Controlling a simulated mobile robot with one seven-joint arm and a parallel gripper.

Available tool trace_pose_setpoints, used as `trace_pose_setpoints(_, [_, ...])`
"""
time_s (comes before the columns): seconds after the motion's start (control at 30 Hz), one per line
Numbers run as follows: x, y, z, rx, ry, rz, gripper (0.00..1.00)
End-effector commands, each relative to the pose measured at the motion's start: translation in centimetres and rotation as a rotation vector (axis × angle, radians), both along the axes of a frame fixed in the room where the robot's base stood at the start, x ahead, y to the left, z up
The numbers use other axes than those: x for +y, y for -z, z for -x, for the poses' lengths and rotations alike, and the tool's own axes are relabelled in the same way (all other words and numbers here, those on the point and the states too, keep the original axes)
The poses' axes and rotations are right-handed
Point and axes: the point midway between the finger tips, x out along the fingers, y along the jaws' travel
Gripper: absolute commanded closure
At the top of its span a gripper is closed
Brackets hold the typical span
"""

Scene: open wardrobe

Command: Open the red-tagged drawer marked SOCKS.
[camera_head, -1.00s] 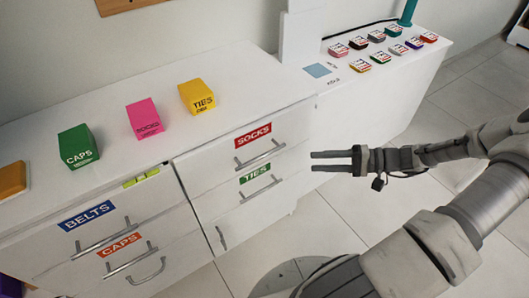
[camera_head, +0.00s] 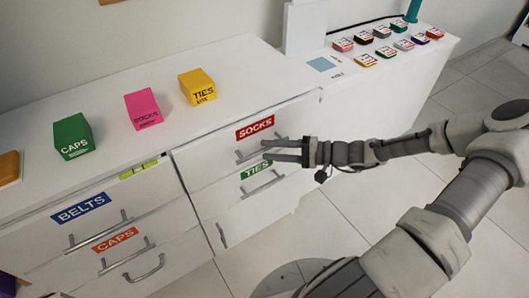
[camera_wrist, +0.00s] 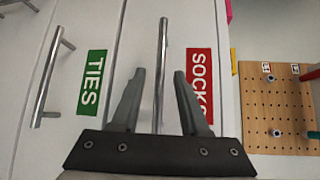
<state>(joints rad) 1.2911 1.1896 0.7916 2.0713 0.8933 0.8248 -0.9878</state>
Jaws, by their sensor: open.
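The red SOCKS tag (camera_head: 255,127) is on the upper right drawer front, which looks closed. Its silver bar handle (camera_head: 246,156) is just below the tag. My gripper (camera_head: 265,150) reaches in from the right, level with this handle. In the wrist view my gripper (camera_wrist: 159,75) is open, with the SOCKS handle (camera_wrist: 162,50) lined up between its two fingers. The red tag (camera_wrist: 199,85) is partly covered by the right finger. Whether the fingers reach around the bar or stop short of it I cannot tell.
The TIES drawer, with a green tag (camera_head: 255,169) and its own handle (camera_head: 263,187), is directly below. BELTS (camera_head: 82,208) and CAPS (camera_head: 115,240) drawers are to the left. Green (camera_head: 73,137), pink (camera_head: 143,109) and yellow (camera_head: 198,88) boxes stand on top. The floor in front is clear.

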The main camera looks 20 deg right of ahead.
Motion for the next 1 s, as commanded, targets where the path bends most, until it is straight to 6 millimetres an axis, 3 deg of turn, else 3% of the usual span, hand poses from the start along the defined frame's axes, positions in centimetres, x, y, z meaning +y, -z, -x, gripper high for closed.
trace_pose_setpoints(0.2, [1.8,0.4,-0.9,0.001,0.001,0.001,0.55])
trace_pose_setpoints(0.5, [2.0,0.3,-1.0,0.000,0.001,0.001,0.55])
trace_pose_setpoints(0.57, [2.0,0.3,-1.0,0.000,0.001,0.001,0.63])
trace_pose_setpoints(0.77, [2.0,0.3,-1.0,0.000,0.001,0.001,0.99])
trace_pose_setpoints(1.0, [2.0,0.3,-1.0,0.000,0.001,0.001,1.00])
